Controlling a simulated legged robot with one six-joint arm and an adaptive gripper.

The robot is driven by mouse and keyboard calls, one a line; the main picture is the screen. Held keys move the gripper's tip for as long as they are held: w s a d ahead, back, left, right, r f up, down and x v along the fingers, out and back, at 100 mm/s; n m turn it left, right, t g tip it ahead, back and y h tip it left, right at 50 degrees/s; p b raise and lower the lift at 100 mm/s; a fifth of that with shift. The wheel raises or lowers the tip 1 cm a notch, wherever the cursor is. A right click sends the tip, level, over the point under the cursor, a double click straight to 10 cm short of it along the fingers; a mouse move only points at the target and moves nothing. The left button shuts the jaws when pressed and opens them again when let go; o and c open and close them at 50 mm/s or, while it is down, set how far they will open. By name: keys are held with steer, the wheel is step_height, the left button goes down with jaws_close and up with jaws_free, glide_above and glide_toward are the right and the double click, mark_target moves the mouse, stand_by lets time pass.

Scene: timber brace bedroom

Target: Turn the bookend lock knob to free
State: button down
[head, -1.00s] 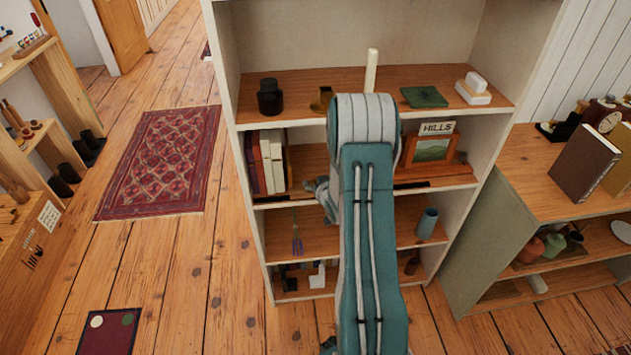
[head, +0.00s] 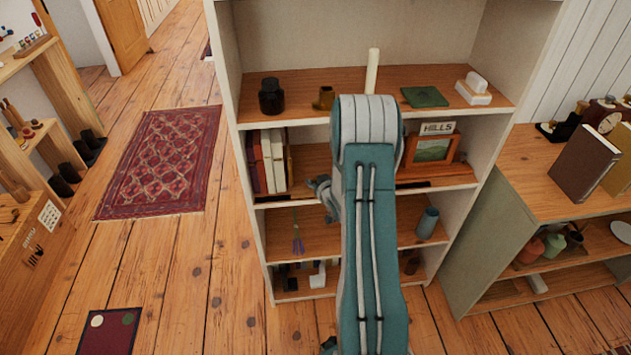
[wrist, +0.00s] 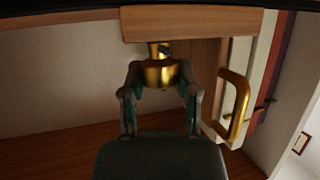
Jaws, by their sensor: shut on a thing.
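In the wrist view a round brass knob (wrist: 158,74) sits between the two fingers of my gripper (wrist: 160,88), which is shut on it. The knob is joined by a short brass neck to a wooden block (wrist: 192,24). A curved brass handle (wrist: 236,104) is to the right of the knob, beside upright books (wrist: 264,60). The row of books (head: 267,160) shows there on the middle shelf, left of my arm.
The bookcase side walls (head: 238,110) and the upper shelf (head: 290,105) bound the space around my arm. A framed picture (head: 432,149) stands right of my arm. A dark jar (head: 271,97) and a green tile (head: 424,97) rest on the upper shelf.

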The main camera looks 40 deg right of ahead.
steer(key=n+y, duration=0.5)
steer(key=y, duration=0.1)
steer(key=shift+d+n+y, duration=0.15)
steer(key=shift+n+y, duration=0.15)
steer(key=shift+n, duration=0.1)
steer(key=n+g+y, duration=0.1)
steer(key=n+y, duration=0.1)
steer(key=n+g+y, duration=0.1)
steer(key=n+y, duration=0.2)
steer(key=shift+g, duration=0.4)
steer(key=shift+n+y, duration=0.3)
steer(key=shift+y, duration=0.1)
steer(key=shift+c, duration=1.7)
jaws_free()
steer(key=v, duration=1.1)
steer(key=shift+s+d, duration=0.25)
steer(key=shift+d, duration=0.1)
steer(key=shift+r, duration=0.15)
